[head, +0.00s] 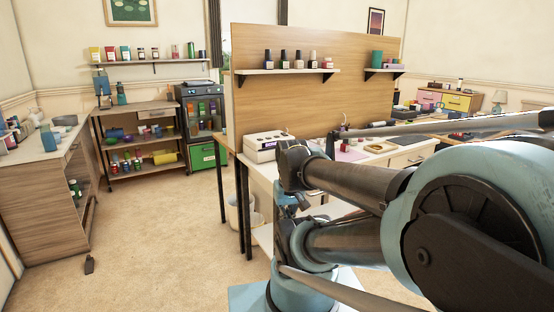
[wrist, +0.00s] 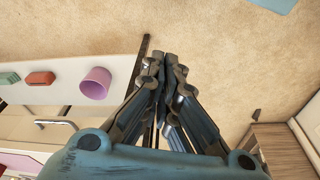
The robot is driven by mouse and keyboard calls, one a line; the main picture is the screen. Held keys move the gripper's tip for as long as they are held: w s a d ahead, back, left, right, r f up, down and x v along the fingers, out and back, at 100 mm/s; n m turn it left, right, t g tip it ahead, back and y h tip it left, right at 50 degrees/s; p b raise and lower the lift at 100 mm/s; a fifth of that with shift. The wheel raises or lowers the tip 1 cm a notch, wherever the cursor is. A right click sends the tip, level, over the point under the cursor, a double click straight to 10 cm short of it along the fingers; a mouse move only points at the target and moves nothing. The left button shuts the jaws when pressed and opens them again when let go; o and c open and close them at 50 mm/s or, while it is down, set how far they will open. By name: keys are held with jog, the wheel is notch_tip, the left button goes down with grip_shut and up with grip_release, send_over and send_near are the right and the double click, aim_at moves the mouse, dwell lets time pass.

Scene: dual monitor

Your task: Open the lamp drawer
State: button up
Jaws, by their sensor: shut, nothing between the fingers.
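No drawer is marked as the lamp drawer. A white desk drawer with a bar handle (head: 412,160) is partly seen behind my arm in the head view. A small chest with pink and yellow drawer fronts (head: 455,102) stands at the back right, near a table lamp (head: 500,97). The wrist view shows a handle (wrist: 55,122) on a pale front at the left. My gripper (wrist: 165,62) is shut and empty, over the floor to the right of a white surface, apart from the handle. I cannot make out its fingers in the head view.
A purple cup (wrist: 96,83) and a red block (wrist: 40,78) rest on the white surface. A white box (head: 262,147) sits on the desk by the wooden partition (head: 300,105). A wooden cabinet (head: 45,190) stands left. The carpet (head: 160,220) between is mostly clear.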

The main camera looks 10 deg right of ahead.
jog(key=o, duration=0.9)
jog(key=shift+r, duration=0.8)
jog(key=shift+c, duration=0.2)
jog(key=shift+n+t, duration=0.7)
jog(key=shift+n, duration=0.2)
jog(key=w+r, duration=0.3)
jog(key=w, duration=0.2)
jog(key=w+d+r, duration=0.1)
jog(key=w+r, duration=0.3)
jog(key=w, duration=0.2)
jog(key=w+d+r, duration=0.1)
jog(key=w+r, duration=0.3)
jog(key=w, duration=0.1)
jog(key=shift+w+d, duration=0.1)
jog(key=shift+w, duration=0.1)
notch_tip(320, 180, up, 6)
jog(key=n+t+h, duration=0.1)
jog(key=n+t, duration=0.1)
send_over(271, 150)
jog(key=s+d, duration=0.3)
jog(key=s, duration=0.7)
jog(key=x, duration=1.1)
jog(key=s+x, duration=0.1)
jog(key=x, duration=0.4)
jog(key=shift+w+f, duration=0.25)
jog(key=shift+f, duration=0.35)
grip_shut()
jog(key=shift+s, duration=0.1)
